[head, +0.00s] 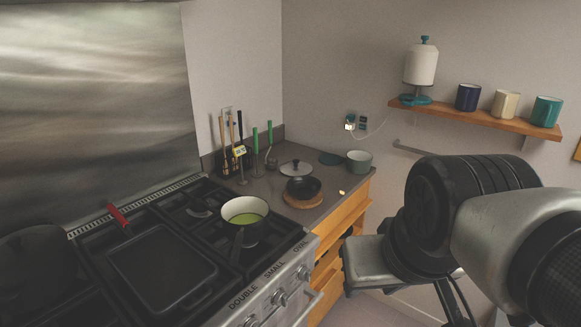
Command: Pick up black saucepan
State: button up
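A black saucepan (238,239) with a pale inside and green contents sits on the stove's right-hand burner. Its dark handle points toward the front of the stove. My arm fills the right side of the head view. The grey end part of my gripper (370,264) shows in front of the counter's right end, to the right of the saucepan and well apart from it. Its fingers cannot be made out clearly, so I cannot tell whether it is open or shut.
A black griddle (158,268) and a dark lidded pot (36,268) are on the stove (295,250). On the counter stand a small black pot (303,188) on a wooden board, a grey-green pot (359,161) and utensils (232,150). A shelf (470,117) holds mugs.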

aim_at(245, 219)
jog(key=i+l+u, duration=0.15)
jog(key=u, duration=1.45)
jog(key=i+l, duration=0.1)
jog(key=l, duration=0.35)
jog(key=i+l, duration=0.1)
jog(key=l, duration=0.35)
jog(key=i+l, duration=0.1)
jog(key=l, duration=0.8)
jog(key=i, duration=0.05)
